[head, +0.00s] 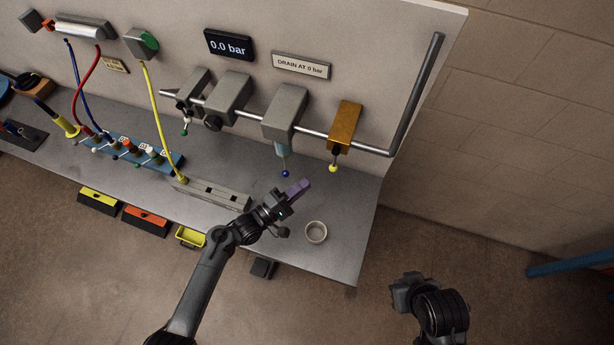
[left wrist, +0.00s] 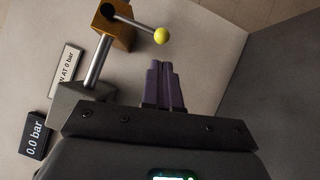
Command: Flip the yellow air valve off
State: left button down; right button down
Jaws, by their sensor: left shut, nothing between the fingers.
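The air valve is a gold-yellow block (head: 346,125) on the pipe at the right of the back panel. Its short lever hangs down and ends in a yellow ball (head: 333,168). In the left wrist view the valve block (left wrist: 113,28) is at the top, with the yellow ball (left wrist: 161,36) pointing right. My left gripper (head: 302,186) is shut and empty, below and left of the ball and apart from it. Its purple fingers (left wrist: 164,84) lie together in the left wrist view. Of my right arm only dark wrist parts show at the bottom right; its fingers cannot be made out.
A grey block (head: 285,112) with a blue-ball lever (head: 285,174) hangs left of the valve. The display (head: 228,45) reads 0.0 bar. A small round cup (head: 316,232) and a grey slotted block (head: 212,193) stand on the bench.

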pick_arm(q)
jog(key=v, duration=0.3)
jog(key=shift+s+a+p, duration=0.1)
jog(key=shift+a+p, duration=0.05)
jog(key=shift+p, duration=0.15)
pick_arm(e)
jog(key=shift+s+a+r, duration=0.3)
jog(key=shift+a+r, duration=0.1)
